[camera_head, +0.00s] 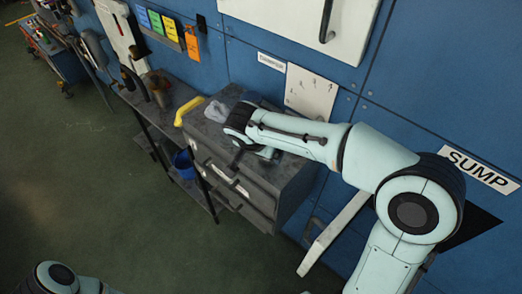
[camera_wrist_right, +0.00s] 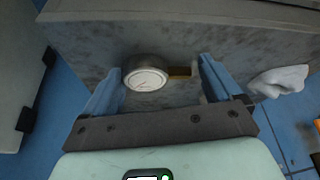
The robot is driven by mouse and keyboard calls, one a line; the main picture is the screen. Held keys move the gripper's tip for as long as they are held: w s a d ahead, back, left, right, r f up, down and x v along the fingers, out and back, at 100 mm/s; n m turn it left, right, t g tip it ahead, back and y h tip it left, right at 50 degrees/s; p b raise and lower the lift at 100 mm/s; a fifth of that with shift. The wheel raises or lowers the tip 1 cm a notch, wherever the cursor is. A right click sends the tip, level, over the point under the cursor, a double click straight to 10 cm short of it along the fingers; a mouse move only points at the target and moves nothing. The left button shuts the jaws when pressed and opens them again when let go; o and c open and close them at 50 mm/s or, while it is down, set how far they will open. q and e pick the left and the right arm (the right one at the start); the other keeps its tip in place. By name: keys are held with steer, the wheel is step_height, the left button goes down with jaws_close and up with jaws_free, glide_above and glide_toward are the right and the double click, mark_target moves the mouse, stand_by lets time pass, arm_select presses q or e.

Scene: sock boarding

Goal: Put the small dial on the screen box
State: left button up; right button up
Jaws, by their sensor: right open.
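A small round dial (camera_wrist_right: 147,78) with a white face and metal rim sits on a mottled grey surface in the right wrist view. A short brass-coloured stub extends to its right. My right gripper (camera_wrist_right: 160,70) is open, with its blue fingers on either side of the dial, and a gap shows between the dial and the right finger. In the head view my right arm reaches over the grey drawer cabinet (camera_head: 275,178) and hides the dial. I cannot pick out the screen box in either view. My left gripper is out of view.
A pale crumpled cloth (camera_head: 217,110) lies on the cabinet top, beside my right gripper; it also shows in the wrist view (camera_wrist_right: 280,80). A yellow handle-like thing (camera_head: 187,110) is at the cabinet's left end. A blue bucket (camera_head: 184,163) sits on the lower shelf. The blue wall stands behind.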

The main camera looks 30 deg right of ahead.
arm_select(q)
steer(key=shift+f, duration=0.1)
arm_select(e)
steer(key=shift+s+d+f+g, duration=0.1)
steer(key=shift+s+f+g, duration=0.25)
steer(key=shift+f, duration=0.45)
steer(key=shift+r, duration=0.25)
steer(key=shift+r+p, duration=0.7)
steer(key=shift+r, duration=0.25)
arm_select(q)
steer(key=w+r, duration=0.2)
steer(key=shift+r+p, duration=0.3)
arm_select(e)
steer(key=v, duration=1.1)
steer(key=shift+r, duration=0.2)
